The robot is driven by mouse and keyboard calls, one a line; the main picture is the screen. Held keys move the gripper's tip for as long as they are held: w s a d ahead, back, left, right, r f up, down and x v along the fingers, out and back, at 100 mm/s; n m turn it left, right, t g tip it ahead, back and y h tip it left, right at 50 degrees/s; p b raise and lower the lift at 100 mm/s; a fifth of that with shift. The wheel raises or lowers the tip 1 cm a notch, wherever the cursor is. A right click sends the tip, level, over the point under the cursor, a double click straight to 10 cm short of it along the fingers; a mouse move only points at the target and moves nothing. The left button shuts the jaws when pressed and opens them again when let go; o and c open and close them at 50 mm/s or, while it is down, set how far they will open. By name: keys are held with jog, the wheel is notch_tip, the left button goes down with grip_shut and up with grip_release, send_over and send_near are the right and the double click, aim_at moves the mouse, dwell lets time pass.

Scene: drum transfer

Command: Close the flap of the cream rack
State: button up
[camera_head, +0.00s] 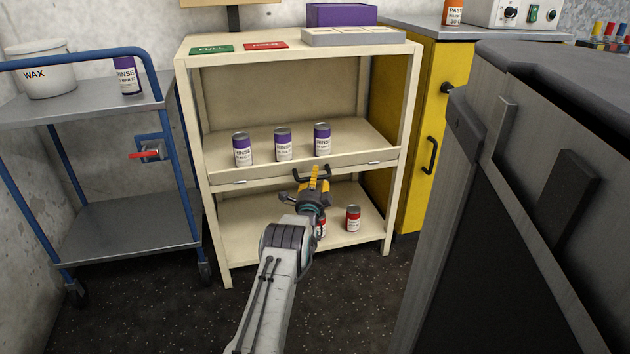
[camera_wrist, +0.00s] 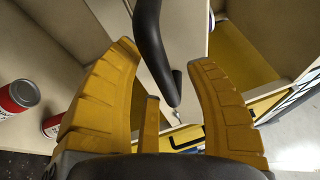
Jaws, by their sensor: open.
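The cream rack (camera_head: 196,120) stands at the centre of the head view. Its flap (camera_head: 262,170) shows as a long narrow cream strip along the front of the middle shelf, below several purple-and-white RINSE cans. Its exact tilt is hard to tell. A dark bar handle (camera_head: 298,175) is at the middle of the flap. My gripper (camera_head: 315,180) is at this handle, its yellow fingers pointing to the rack. In the wrist view the dark handle (camera_wrist: 152,45) runs between the two spread fingers (camera_wrist: 163,60), with gaps beside it. The gripper is open.
Two red-and-white cans stand on the lower shelf; one (camera_head: 353,218) is clear, the other partly behind my arm. A blue-framed trolley (camera_head: 120,222) stands left. A yellow cabinet (camera_head: 423,120) and a large grey unit (camera_head: 540,130) are right. Open floor lies in front.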

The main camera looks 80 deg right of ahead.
grip_shut()
jog(key=shift+d+r+n+y+p, duration=0.1)
jog(key=shift+r+n+y+p, duration=0.2)
jog(key=shift+r+y+p, duration=0.7)
jog(key=shift+w+f, duration=0.1)
jog(key=shift+f, duration=0.05)
jog(key=shift+d+f+n+y+b, duration=0.15)
jog(key=shift+n+y+b, duration=0.25)
jog(key=shift+y+b, duration=0.6)
jog(key=shift+b, duration=0.05)
jog(key=shift+r, duration=0.2)
grip_release()
